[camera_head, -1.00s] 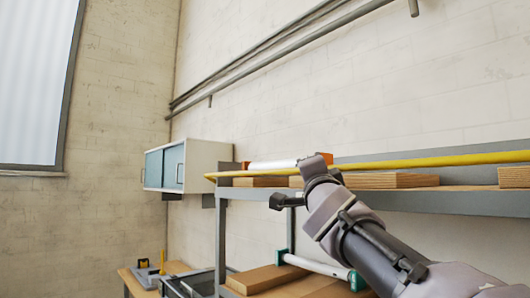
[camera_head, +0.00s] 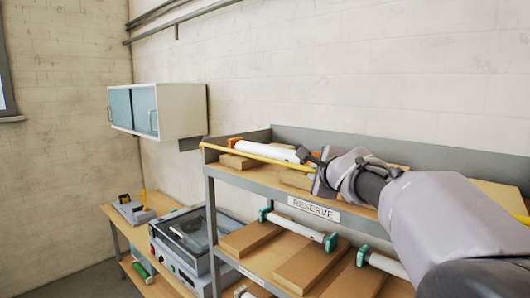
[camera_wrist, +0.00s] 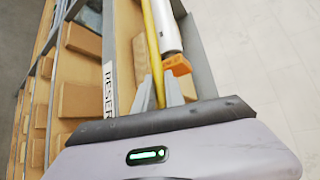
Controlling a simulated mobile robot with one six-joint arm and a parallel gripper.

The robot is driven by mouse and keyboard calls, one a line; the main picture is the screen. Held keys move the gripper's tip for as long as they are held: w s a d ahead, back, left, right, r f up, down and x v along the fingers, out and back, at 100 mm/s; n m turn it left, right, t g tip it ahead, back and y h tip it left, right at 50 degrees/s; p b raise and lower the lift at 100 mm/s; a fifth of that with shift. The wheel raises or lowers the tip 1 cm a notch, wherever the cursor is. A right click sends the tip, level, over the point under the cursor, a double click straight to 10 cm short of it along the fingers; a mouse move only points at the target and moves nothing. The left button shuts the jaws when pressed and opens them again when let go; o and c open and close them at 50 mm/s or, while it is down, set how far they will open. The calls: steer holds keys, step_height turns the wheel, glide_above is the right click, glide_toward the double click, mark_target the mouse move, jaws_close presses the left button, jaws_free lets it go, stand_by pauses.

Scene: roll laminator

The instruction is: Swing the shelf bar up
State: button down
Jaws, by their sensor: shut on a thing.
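The yellow shelf bar (camera_head: 250,150) runs along the front of the top shelf (camera_head: 262,176), passes behind my arm and shows again at the far right. It also shows in the wrist view (camera_wrist: 152,45), running up from between my fingers. My gripper (camera_wrist: 160,85) is shut on the bar, with one grey finger on each side of it. In the head view my gripper (camera_head: 311,163) is at the shelf's front edge, and my wrist and arm hide much of the bar to the right.
A white roll with orange ends (camera_head: 268,150) lies just behind the bar. Below the RESERVE label (camera_head: 314,208), a lower shelf holds green-ended rolls (camera_head: 298,226) and wooden blocks (camera_head: 250,236). A wall cabinet (camera_head: 176,110) hangs at left above a laminator (camera_head: 188,235).

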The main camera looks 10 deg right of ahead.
steer(key=shift+w+d+r+m+g+y, duration=0.15)
steer(key=shift+w+d+m+g+y, duration=0.15)
steer(key=shift+w+d+m+g, duration=0.25)
steer(key=shift+s+d, duration=0.1)
steer(key=shift+d, duration=0.05)
steer(key=c, duration=1.4)
jaws_free()
steer(key=shift+d, duration=0.1)
